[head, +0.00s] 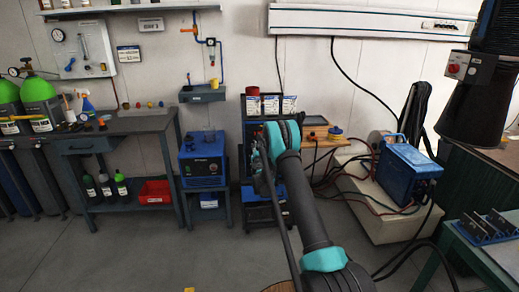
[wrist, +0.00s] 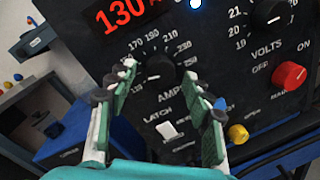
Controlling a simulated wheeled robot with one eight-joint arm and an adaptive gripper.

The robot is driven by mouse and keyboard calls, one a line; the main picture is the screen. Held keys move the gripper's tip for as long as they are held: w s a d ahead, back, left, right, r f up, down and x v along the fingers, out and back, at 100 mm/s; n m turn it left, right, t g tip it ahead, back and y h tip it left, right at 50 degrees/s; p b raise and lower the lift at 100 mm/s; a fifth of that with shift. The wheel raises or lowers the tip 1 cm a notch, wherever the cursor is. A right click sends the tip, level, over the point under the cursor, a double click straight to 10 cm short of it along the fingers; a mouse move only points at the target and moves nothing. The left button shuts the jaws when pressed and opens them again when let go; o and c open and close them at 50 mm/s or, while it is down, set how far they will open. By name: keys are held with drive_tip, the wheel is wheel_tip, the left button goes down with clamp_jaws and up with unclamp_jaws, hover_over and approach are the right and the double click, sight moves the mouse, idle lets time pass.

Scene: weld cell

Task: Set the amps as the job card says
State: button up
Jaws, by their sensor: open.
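The amps knob (wrist: 160,68) is a black dial on the dark welder panel (wrist: 225,70) in the wrist view, with numbers printed around it. A red display (wrist: 122,14) above it reads 130. My gripper (wrist: 160,76) is open, its green-padded fingers on either side of the amps knob in the picture. I cannot tell whether they touch it. In the head view my arm hides most of the welder and my gripper. Small white cards (head: 271,104) stand above the welder there; their text is too small to read.
Beside the amps knob are a volts knob (wrist: 270,14), a red off/on knob (wrist: 288,75), a white latch switch (wrist: 167,129) and a yellow knob (wrist: 238,134). A blue machine (head: 203,168) stands to the left, another blue unit (head: 405,175) to the right, with cables on the floor.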

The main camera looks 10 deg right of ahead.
drive_tip(key=c, duration=1.2)
drive_tip(key=shift+o, duration=0.2)
drive_tip(key=shift+m, duration=0.3)
drive_tip(key=m+y, duration=0.1)
drive_tip(key=m, duration=0.6)
drive_tip(key=m+g+y, duration=0.1)
drive_tip(key=m, duration=0.7)
drive_tip(key=shift+d+r+m, duration=0.2)
drive_tip(key=shift+m, duration=0.1)
